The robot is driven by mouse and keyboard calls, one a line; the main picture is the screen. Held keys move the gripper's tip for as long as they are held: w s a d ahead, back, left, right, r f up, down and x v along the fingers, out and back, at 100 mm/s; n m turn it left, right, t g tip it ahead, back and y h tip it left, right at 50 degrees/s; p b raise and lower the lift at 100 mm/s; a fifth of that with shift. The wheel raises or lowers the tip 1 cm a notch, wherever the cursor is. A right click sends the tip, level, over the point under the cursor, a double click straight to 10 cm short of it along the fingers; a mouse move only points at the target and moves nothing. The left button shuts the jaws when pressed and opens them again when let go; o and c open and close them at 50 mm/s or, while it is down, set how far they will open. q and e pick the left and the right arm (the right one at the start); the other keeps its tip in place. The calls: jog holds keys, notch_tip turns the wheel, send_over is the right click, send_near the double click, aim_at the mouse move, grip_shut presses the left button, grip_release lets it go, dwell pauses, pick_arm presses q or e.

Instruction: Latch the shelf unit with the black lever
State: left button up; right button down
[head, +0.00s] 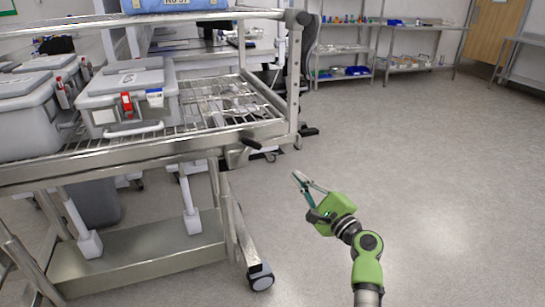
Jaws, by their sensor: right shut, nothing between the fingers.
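The shelf unit (190,137) is a steel wire-rack cart on the left of the head view. A small black lever (250,143) juts out at the near right corner of its middle shelf, just below the rim. I cannot tell from this view whether it is latched. My right gripper (298,178), green with slim fingers, is shut and empty. It appears to the right of and lower than the lever, apart from it, over the open floor. My left gripper is not in view.
Grey lidded boxes (128,92) stand on the shelf, one with red and blue tags. A blue-grey box (175,5) sits on the top shelf. A caster (261,277) stands at the cart's near corner. The floor (440,170) right of the cart is clear; metal racks (345,50) stand behind.

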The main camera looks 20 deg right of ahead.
aim_at(245, 151)
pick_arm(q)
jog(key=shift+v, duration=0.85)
pick_arm(e)
jog(key=w+a+r, duration=0.3)
jog(key=w+a, duration=0.2)
jog(key=w, duration=0.4)
jog(key=shift+w+a+r, duration=0.25)
jog(key=shift+w+a, duration=0.05)
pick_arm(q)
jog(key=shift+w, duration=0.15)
pick_arm(e)
jog(key=shift+r, duration=0.1)
